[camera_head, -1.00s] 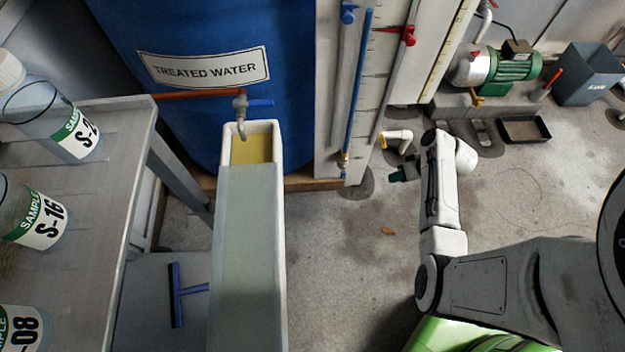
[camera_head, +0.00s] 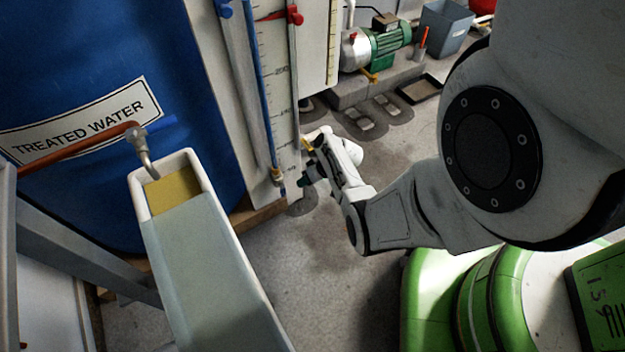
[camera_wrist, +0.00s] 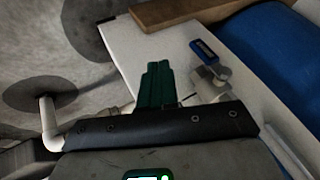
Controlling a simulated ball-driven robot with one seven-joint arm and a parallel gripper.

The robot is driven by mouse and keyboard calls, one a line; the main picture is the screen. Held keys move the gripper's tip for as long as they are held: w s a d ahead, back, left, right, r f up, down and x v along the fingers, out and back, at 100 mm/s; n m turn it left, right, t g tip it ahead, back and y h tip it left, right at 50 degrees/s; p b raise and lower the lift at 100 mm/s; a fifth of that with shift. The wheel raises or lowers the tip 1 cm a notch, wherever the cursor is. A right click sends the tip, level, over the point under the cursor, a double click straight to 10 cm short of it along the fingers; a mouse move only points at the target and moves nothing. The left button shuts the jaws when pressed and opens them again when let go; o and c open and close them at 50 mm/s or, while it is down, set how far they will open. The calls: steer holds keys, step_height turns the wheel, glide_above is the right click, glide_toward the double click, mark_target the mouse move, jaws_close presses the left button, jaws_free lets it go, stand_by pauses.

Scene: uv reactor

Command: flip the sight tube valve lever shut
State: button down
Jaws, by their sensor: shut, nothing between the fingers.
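The sight tube (camera_head: 259,90), a thin blue-filled tube, runs down the white scaled board beside the blue tank in the head view. A small valve (camera_head: 277,175) with a brass-coloured fitting and a blue end sits at its foot. In the wrist view a short blue lever (camera_wrist: 206,50) shows by a grey metal fitting (camera_wrist: 211,80). My gripper's dark green fingers (camera_wrist: 157,82) are shut and empty, left of the lever and apart from it. In the head view my gripper (camera_head: 306,182) is low beside the board, small and partly hidden by my wrist.
The blue treated water tank (camera_head: 170,60) stands left. A white pipe elbow (camera_wrist: 50,125) rises from the floor in the wrist view. A pump (camera_head: 380,45) stands behind; the floor in front is clear.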

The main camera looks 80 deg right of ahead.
mark_target(283, 192)
steer(key=shift+w+a, duration=1.3)
steer(key=shift+w, duration=0.2)
